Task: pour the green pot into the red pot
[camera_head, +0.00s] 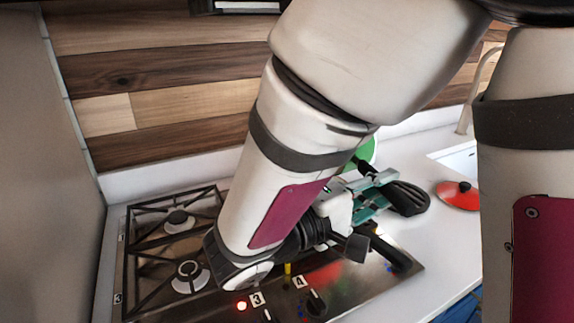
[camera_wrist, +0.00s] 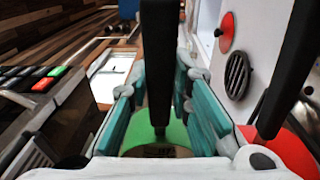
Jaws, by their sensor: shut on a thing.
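My gripper (camera_head: 372,197), with teal fingers, is shut on the black handle (camera_wrist: 158,60) of the green pot. In the wrist view the handle runs between the fingers (camera_wrist: 158,88) and the green pot (camera_wrist: 172,134) shows beyond them. In the head view only a part of the green pot (camera_head: 364,153) shows behind my arm; how far it is tilted I cannot tell. The red pot (camera_wrist: 292,152) is at the lower right of the wrist view, apart from the fingers, with a black handle (camera_wrist: 290,70). My arm hides most of it in the head view.
A red lid (camera_head: 459,194) with a black knob lies on the white counter (camera_head: 425,240). A round black slotted thing (camera_head: 408,199) lies left of it. The gas stove (camera_head: 180,250) is at left, with a wooden wall behind. A sink (camera_head: 458,158) is at the right.

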